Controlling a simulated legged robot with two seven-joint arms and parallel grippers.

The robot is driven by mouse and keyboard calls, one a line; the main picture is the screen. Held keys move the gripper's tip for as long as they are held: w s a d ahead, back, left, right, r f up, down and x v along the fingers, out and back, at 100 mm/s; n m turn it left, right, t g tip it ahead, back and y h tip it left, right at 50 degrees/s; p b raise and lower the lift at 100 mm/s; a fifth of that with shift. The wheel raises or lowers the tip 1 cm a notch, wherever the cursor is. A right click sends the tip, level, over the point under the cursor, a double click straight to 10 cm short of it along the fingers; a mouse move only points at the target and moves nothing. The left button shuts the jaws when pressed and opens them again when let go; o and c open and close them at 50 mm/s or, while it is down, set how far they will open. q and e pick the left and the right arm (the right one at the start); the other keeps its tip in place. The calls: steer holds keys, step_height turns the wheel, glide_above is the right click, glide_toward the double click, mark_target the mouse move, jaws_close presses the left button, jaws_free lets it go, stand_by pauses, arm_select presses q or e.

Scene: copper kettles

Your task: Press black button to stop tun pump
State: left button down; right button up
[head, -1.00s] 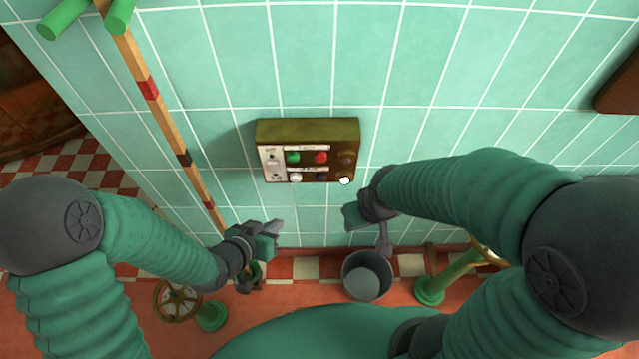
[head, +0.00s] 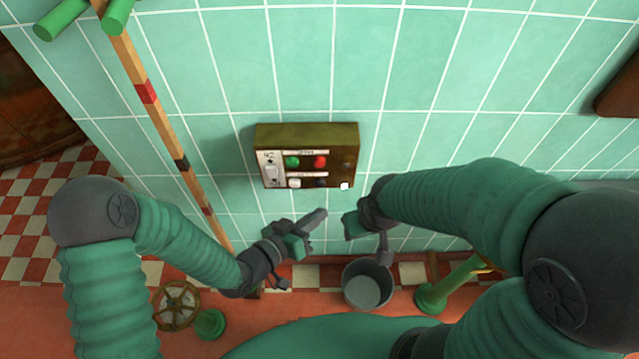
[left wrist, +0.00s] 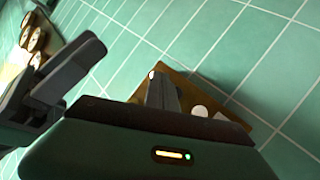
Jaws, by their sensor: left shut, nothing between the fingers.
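A brown control box (head: 307,136) with a metal face is fixed to the tiled wall in the head view. Its upper row has a green button (head: 292,161), a red button (head: 320,161) and a dark brown one at right. Its lower row has a white button (head: 294,183), a black button (head: 321,182) and a bright white one (head: 344,186). My left gripper (head: 320,215) is shut and empty, just below the box and apart from the black button. My right gripper (head: 350,225) is below the box's right corner; its jaws are unclear. Dark gripper parts partly cover a brown box in the left wrist view.
A grey bucket (head: 367,284) stands on the floor below the grippers. A striped wooden pole (head: 165,126) leans at left. A valve wheel (head: 177,305) is at lower left, and a green pipe (head: 450,284) at lower right. The wall around the box is clear.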

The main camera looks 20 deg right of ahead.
mark_target(331, 183)
arm_select(q)
steer(key=shift+w+d, duration=0.2)
steer(key=shift+w, duration=0.55)
steer(key=shift+w+d, duration=0.25)
steer(key=shift+w, duration=0.55)
steer(key=shift+w+d, duration=0.2)
steer(key=shift+w, duration=0.55)
steer(key=shift+w, duration=0.15)
steer(key=shift+w+d, duration=0.1)
steer(key=shift+w, duration=0.15)
steer(key=shift+w+d+r, duration=0.1)
steer(key=shift+w+d, duration=0.05)
steer(key=shift+w, duration=0.3)
stand_by(0.9)
steer(key=shift+s+a, duration=0.25)
steer(key=shift+s, duration=0.6)
steer(key=shift+s, duration=0.15)
steer(key=shift+s+a+p, duration=0.1)
steer(key=shift+s+a, duration=0.15)
steer(key=shift+s, duration=0.5)
steer(key=shift+s+a+p, duration=0.1)
steer(key=shift+s+a, duration=0.1)
steer(key=shift+s, duration=0.6)
steer(key=shift+s+a+p, duration=0.1)
steer(key=shift+s+a, duration=0.15)
steer(key=shift+s, duration=0.5)
